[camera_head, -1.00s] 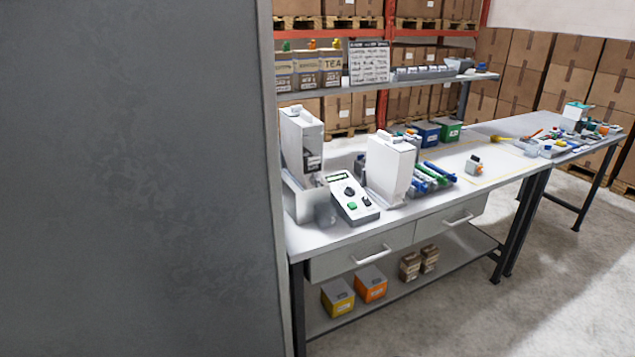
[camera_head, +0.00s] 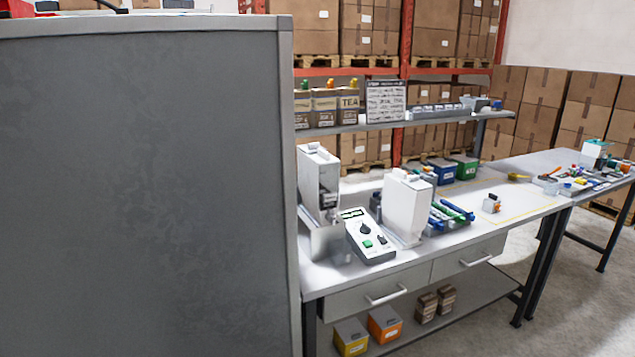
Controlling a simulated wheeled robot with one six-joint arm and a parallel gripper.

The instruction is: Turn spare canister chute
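Two white dispenser canisters stand on the workbench. The left canister (camera_head: 318,180) sits over a grey metal chute or tray (camera_head: 322,238) at the bench's near left end. The right canister (camera_head: 408,205) stands on a base to the right of a control box (camera_head: 366,236) with a green button and a dark knob. I cannot tell which of them is the spare one, and its chute is not clear at this size. My gripper is not in view.
A tall grey panel (camera_head: 150,190) fills the left side and hides what is behind it. Blue and green tubes (camera_head: 452,213) lie right of the right canister. A shelf with tea boxes (camera_head: 348,105) runs above the bench. Floor at right (camera_head: 560,310) is clear.

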